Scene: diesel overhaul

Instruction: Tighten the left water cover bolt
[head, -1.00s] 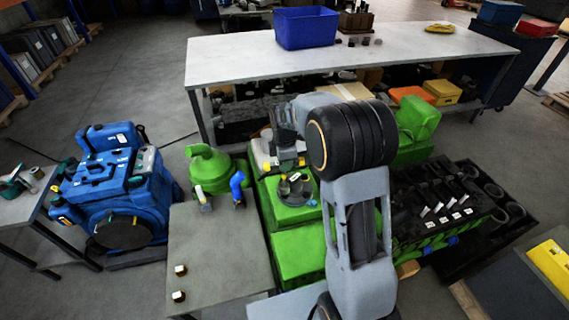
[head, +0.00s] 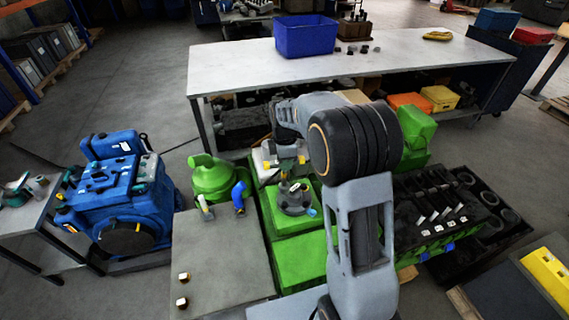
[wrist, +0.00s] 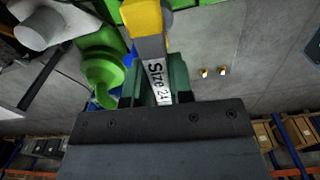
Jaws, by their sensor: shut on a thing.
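My gripper (wrist: 155,88) is shut on a wrench (wrist: 147,40) marked "Size 24", with a yellow band, between its dark green fingers. In the head view my gripper (head: 287,160) is above the green engine (head: 298,258), partly behind my arm. A round grey cover (head: 295,198) sits on the engine's top, just below my gripper. Its bolts are too small to tell apart, and I cannot see whether the wrench touches one. Two brass bolts (head: 183,278) (head: 182,302) stand on the grey table (head: 225,250); they also show in the wrist view (wrist: 204,72) (wrist: 222,70).
A blue engine (head: 118,195) is farther left. A black cylinder block (head: 430,205) lies right. Behind is a long bench (head: 235,65) with a blue bin (head: 305,35).

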